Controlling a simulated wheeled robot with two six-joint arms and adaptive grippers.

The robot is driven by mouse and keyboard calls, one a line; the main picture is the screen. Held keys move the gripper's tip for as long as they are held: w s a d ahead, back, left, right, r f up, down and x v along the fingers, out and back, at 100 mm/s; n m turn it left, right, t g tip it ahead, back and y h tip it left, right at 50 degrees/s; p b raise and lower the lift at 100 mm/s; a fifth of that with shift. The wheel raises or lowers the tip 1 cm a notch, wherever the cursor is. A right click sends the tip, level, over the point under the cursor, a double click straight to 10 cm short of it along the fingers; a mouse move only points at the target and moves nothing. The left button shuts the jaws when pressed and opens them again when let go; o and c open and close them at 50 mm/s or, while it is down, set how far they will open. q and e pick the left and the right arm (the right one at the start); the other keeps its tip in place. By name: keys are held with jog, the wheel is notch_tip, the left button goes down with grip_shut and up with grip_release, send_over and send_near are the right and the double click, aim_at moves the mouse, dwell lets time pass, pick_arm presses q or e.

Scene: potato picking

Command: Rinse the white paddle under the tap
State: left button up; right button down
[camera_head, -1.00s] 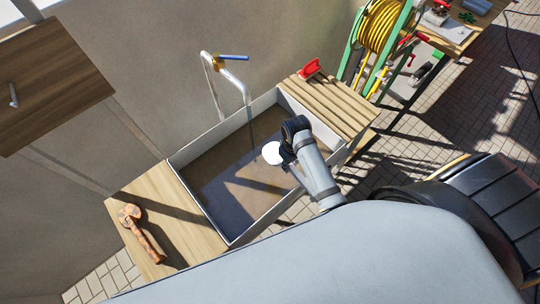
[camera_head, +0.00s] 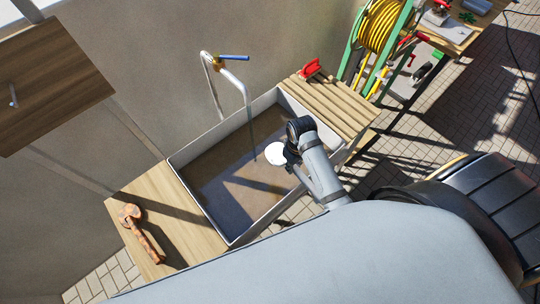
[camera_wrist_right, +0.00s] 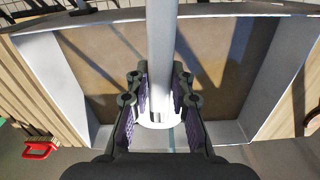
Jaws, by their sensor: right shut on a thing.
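The white paddle (camera_head: 275,153) shows its round end in the head view, over the right part of the sink (camera_head: 205,235). My right gripper (camera_head: 290,158) is shut on the paddle. In the right wrist view the paddle (camera_wrist_right: 160,60) stands between the two fingers of my right gripper (camera_wrist_right: 160,98), with a rounded white part below them. The tap (camera_head: 236,80) has a curved silver spout with a blue lever, at the sink's back edge. A thin stream appears to fall from the spout, close to the paddle's left edge. My left gripper is not in view.
A rusty wrench-like tool (camera_head: 140,230) lies on the left wooden board (camera_head: 190,215). A red object (camera_head: 310,70) sits on the right slatted board (camera_head: 345,108), also seen in the wrist view (camera_wrist_right: 40,150). A hose reel (camera_head: 378,28) stands behind it.

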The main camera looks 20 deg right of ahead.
aim_at(302, 171)
jog(key=shift+s+d+r, duration=0.4)
jog(key=shift+s+r, duration=0.35)
jog(key=shift+s, duration=0.1)
jog(key=shift+s+d+r, duration=0.4)
jog(key=shift+s+r, duration=0.3)
jog(key=shift+s, duration=0.1)
